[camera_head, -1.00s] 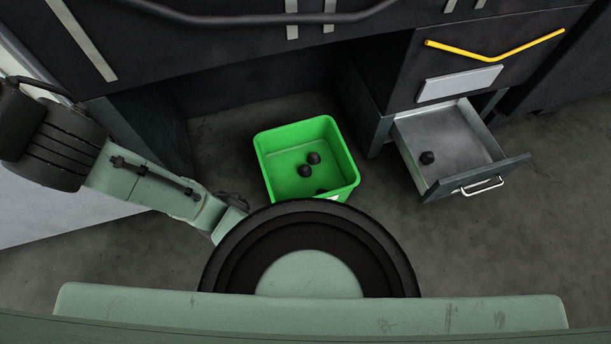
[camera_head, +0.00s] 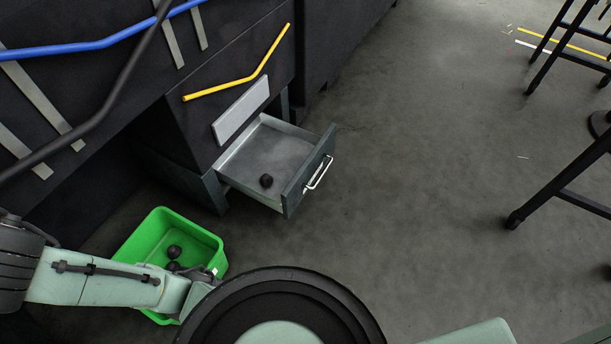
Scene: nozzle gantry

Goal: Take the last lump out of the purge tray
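The purge tray (camera_head: 239,173) is a grey metal drawer pulled out from a dark cabinet, with a white handle on its front. One dark round lump (camera_head: 266,181) lies on its floor, near the front left. A green bin (camera_head: 147,232) stands on the floor at the lower left with dark lumps (camera_head: 174,252) inside; my arm covers part of it. My arm reaches in from the left edge, in front of the bin. Its end passes behind my round dark base part, so my gripper's fingers are not visible.
A yellow bar (camera_head: 238,72) and a pale plate (camera_head: 240,109) are on the cabinet above the tray. A blue bar (camera_head: 95,43) runs along the upper left. Dark stands (camera_head: 564,193) rise at the right. The grey floor between the tray and stands is clear.

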